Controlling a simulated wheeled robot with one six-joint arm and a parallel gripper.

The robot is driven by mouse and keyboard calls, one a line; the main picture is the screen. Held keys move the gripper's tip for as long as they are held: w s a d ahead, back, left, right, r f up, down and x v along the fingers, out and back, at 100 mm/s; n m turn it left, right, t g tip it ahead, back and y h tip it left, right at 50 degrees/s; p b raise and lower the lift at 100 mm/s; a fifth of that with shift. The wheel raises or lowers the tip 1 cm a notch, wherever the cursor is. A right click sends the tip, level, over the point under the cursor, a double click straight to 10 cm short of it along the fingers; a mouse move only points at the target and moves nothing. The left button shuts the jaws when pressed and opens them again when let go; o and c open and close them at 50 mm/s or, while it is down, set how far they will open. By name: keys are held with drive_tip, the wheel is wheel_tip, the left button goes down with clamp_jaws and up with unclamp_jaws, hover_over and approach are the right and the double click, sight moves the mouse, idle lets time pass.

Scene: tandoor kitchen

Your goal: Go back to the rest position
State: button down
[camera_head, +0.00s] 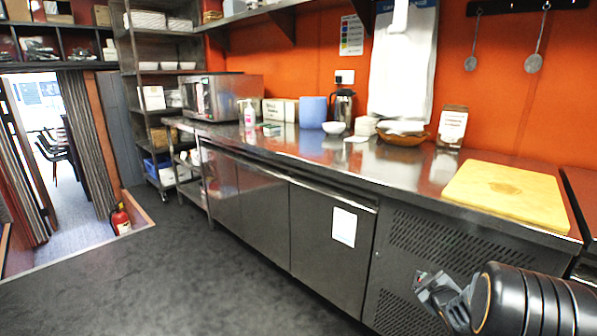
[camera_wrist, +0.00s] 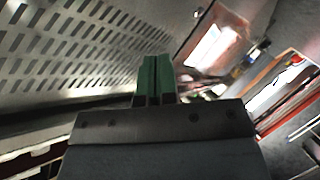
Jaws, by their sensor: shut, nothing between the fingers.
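My gripper (camera_head: 427,283) is at the lower right in the head view, in front of the perforated panel of the steel counter and below the counter top. In the wrist view, my gripper (camera_wrist: 152,72) shows two green fingers pressed together, with nothing between them. The black rounded links of my arm fill the lower right corner of the head view. The perforated panel (camera_wrist: 70,40) fills the upper left of the wrist view, close beside the gripper. I cannot tell the exact gap between them.
The steel counter (camera_head: 335,165) carries a yellow cutting board (camera_head: 505,195), a brown basket (camera_head: 402,138), a blue container (camera_head: 313,112), a flask (camera_head: 342,106) and a microwave (camera_head: 222,97). A shelf rack (camera_head: 160,65) stands at the back. A fire extinguisher (camera_head: 120,219) stands by the doorway. The dark floor (camera_head: 190,275) is clear.

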drive_tip(key=s+a+r+m+g+p, duration=0.1)
drive_tip(key=s+a+r+g+p, duration=0.2)
drive_tip(key=r, duration=0.4)
drive_tip(key=s+a+r+m+p, duration=0.2)
drive_tip(key=a+r+p, duration=0.1)
drive_tip(key=r+p, duration=0.4)
drive_tip(key=s+a+r+m+g+p, duration=0.1)
drive_tip(key=s+a+r+g+p, duration=0.2)
drive_tip(key=r, duration=0.5)
drive_tip(key=s+a+r+m+g+y+p, duration=0.2)
drive_tip(key=s+a+r+m+g+p, duration=0.1)
drive_tip(key=s+a+r+p, duration=1)
drive_tip(key=s+r+g, duration=0.1)
drive_tip(key=s, duration=0.2)
drive_tip(key=shift+s+r+p, duration=0.3)
drive_tip(key=shift+r+p, duration=0.05)
drive_tip(key=shift+r, duration=0.05)
idle(3.8)
